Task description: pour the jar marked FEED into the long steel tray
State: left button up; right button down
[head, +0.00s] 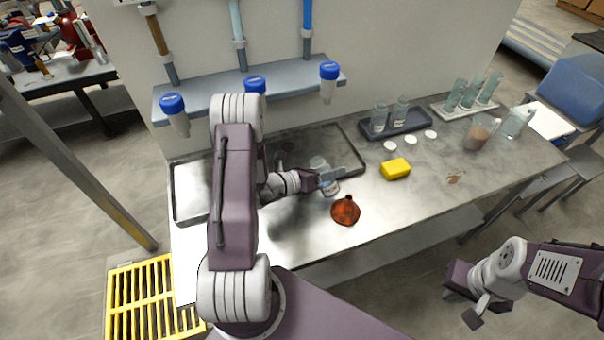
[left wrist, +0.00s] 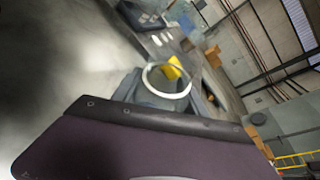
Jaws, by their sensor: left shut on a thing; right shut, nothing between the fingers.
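The long steel tray (head: 187,194) lies along the back left of the steel bench, partly hidden behind my left arm. My left gripper (head: 325,178) is near the tray's front right edge, shut on a small clear jar (head: 331,189). In the left wrist view the jar's pale round rim (left wrist: 166,80) shows beyond the dark gripper body. The jar's marking is too small to read, and I cannot tell its exact tilt or what is in it. My right gripper (head: 476,312) is shut and empty, off the bench's front at the lower right.
A rust-red funnel-shaped heap or object (head: 345,210) and a yellow sponge (head: 396,169) lie right of the jar.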

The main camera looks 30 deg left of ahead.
pick_arm(q)
jog(key=shift+a+n, duration=0.25)
jog(key=shift+n, duration=0.05)
jog(key=shift+r+n+h+p, duration=0.3)
jog(key=shift+r+n+h, duration=0.3)
jog(key=shift+r, duration=0.05)
jog(key=shift+f+n+t+b, duration=0.3)
jog(key=shift+b, duration=0.1)
jog(key=shift+d+f+n+h+b, duration=0.15)
jog(key=shift+n+h+b, duration=0.15)
jog(key=shift+n+b, duration=0.15)
jog(key=shift+r+n, duration=0.25)
jog(key=shift+r, duration=0.1)
jog(key=shift+r+n+h, duration=0.15)
jog(key=shift+n+h, duration=0.15)
jog(key=shift+d+f+n+t+b, duration=0.1)
jog(key=shift+f+n+t+b, duration=0.4)
jog(key=shift+n+b, duration=0.3)
jog(key=shift+a+r+n+t+h, duration=0.35)
jog(key=shift+a+r+n, duration=0.3)
jog(key=shift+r+n, duration=0.35)
jog(key=shift+w+r+n+p, duration=0.1)
jog(key=shift+r+n+p, duration=0.1)
jog(key=shift+n+p, duration=0.2)
